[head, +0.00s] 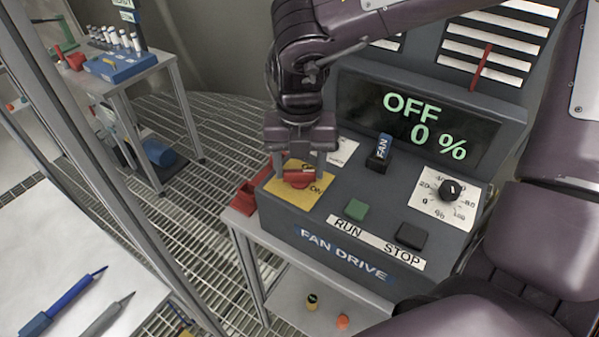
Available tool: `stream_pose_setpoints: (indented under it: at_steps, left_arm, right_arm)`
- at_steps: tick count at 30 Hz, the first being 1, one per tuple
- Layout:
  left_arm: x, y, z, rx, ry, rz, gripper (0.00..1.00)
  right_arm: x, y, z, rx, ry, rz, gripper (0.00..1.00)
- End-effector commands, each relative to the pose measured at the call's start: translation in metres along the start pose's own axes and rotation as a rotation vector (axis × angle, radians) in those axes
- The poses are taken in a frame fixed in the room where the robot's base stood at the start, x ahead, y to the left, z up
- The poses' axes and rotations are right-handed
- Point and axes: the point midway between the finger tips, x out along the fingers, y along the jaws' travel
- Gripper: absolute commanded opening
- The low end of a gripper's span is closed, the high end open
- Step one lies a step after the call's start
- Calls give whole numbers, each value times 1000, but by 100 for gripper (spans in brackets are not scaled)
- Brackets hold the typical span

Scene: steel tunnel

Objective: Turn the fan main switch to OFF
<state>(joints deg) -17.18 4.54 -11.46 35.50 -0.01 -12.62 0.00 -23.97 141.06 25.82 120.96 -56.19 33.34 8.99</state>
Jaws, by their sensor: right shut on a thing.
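The fan drive console (300,222) is a dark grey box on a stand. On its left side is a yellow plate (283,193) with a red rotary switch handle (299,180). The word ON shows at the plate's lower right; a label at the top is partly hidden by my gripper. My right gripper (300,172) points down over the plate, shut on the red handle. The handle's exact angle is hard to tell between the fingers. The display (415,118) reads OFF and 0 %. My left gripper is not in view.
The console also has a black FAN selector (379,158), a green RUN button (356,210), a black STOP button (411,236) and a dial (451,190). A red tray (246,198) sits beside it. A white table (70,250) with pens stands at left.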

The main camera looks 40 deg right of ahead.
Motion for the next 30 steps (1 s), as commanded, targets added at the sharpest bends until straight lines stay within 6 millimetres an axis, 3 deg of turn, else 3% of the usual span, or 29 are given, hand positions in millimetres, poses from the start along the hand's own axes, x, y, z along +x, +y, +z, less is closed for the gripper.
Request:
stream_pose_setpoints:
  at_steps: [12, 30]
  left_arm:
    - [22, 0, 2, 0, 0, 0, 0]
    - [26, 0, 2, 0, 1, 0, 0]
  right_arm:
    - [1, 0, 1, -394, -3, 0, 34]
    - [-1, 0, 0, -885, -1, 0, 34]
